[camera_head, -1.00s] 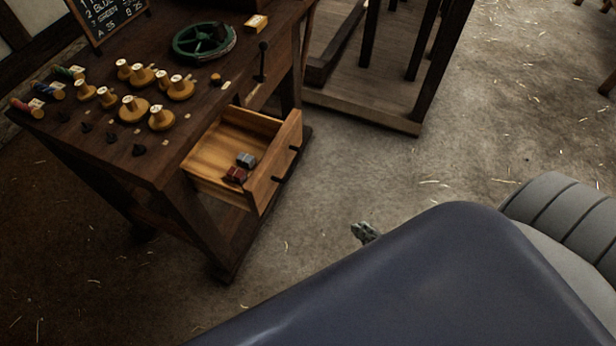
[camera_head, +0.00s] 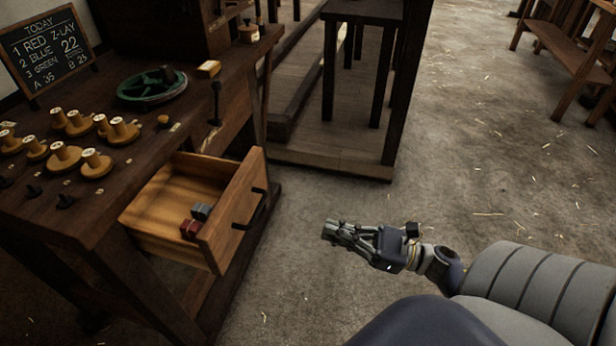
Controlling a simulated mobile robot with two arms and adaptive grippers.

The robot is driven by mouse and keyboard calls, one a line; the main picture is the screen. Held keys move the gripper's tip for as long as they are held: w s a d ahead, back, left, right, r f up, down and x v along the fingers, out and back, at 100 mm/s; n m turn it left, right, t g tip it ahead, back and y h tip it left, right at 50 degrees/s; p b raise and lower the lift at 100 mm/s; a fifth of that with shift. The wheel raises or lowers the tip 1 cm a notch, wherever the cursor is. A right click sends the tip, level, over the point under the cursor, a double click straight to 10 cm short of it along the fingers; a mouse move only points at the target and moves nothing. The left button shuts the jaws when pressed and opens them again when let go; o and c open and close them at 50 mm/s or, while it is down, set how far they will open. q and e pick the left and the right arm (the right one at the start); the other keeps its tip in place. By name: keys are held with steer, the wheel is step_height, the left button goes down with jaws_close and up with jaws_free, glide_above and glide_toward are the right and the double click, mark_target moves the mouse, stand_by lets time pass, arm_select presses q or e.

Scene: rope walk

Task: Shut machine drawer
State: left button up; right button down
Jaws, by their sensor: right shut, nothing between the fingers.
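The machine drawer (camera_head: 228,213) is light wood and stands pulled out from the dark wooden bench. It holds a grey block (camera_head: 201,211) and a red block (camera_head: 190,228). A dark bar handle (camera_head: 252,212) is on its front face. My right gripper (camera_head: 331,230) is shut and empty, to the right of the drawer front and apart from the handle, with its fingers pointing left. My left gripper is out of view.
The dark bench (camera_head: 110,207) carries yellow pegged discs (camera_head: 66,157), a green wheel (camera_head: 151,86), an upright lever (camera_head: 216,100) and a chalkboard (camera_head: 46,50). A dark wooden stand (camera_head: 345,163) is behind.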

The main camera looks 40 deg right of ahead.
arm_select(q)
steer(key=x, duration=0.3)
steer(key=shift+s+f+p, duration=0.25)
steer(key=shift+p, duration=0.15)
arm_select(e)
steer(key=x, duration=1.3)
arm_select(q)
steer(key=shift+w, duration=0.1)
arm_select(e)
steer(key=shift+w, duration=0.1)
